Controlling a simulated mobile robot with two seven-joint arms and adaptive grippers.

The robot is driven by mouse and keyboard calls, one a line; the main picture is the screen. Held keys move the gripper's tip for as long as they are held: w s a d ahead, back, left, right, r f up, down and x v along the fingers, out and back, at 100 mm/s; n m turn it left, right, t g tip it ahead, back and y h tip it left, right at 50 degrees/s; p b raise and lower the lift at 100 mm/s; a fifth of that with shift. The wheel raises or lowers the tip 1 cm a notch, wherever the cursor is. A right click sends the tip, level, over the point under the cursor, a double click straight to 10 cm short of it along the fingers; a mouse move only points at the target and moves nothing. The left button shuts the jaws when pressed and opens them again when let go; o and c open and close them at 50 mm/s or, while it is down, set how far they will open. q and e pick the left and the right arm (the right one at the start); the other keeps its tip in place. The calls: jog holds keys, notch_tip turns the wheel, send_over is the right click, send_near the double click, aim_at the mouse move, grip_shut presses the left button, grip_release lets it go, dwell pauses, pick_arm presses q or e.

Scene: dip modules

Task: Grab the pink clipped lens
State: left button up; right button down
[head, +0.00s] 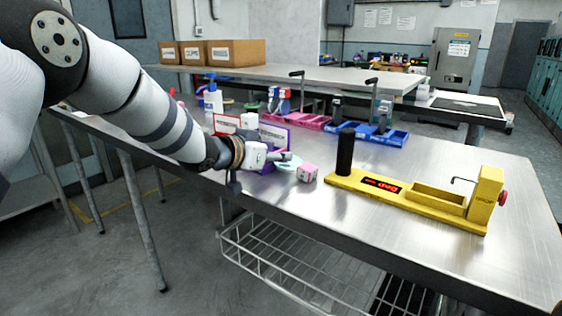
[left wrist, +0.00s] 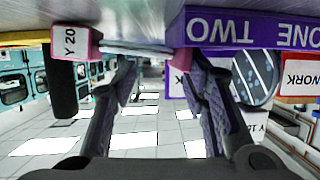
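A pale round lens (head: 290,163) lies flat near the table's front edge in the head view, beside a pink block (head: 307,173) with a white label. In the left wrist view, which is upside down, the lens (left wrist: 138,47) shows edge-on, between the labelled pink block (left wrist: 78,42) and a small pink piece (left wrist: 183,58), apparently its clip. My left gripper (head: 286,157) is at the lens in the head view. In the wrist view its fingers (left wrist: 162,68) are spread, with the pink piece near the right fingertip. Contact cannot be told. My right gripper is out of view.
A purple lettered holder (head: 272,140) stands just behind my left gripper. A yellow fixture (head: 410,197) with a black post (head: 345,152) occupies the table to the right. Blue (head: 385,133) and pink (head: 295,121) trays stand farther back.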

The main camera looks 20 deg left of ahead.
pick_arm(q)
grip_shut()
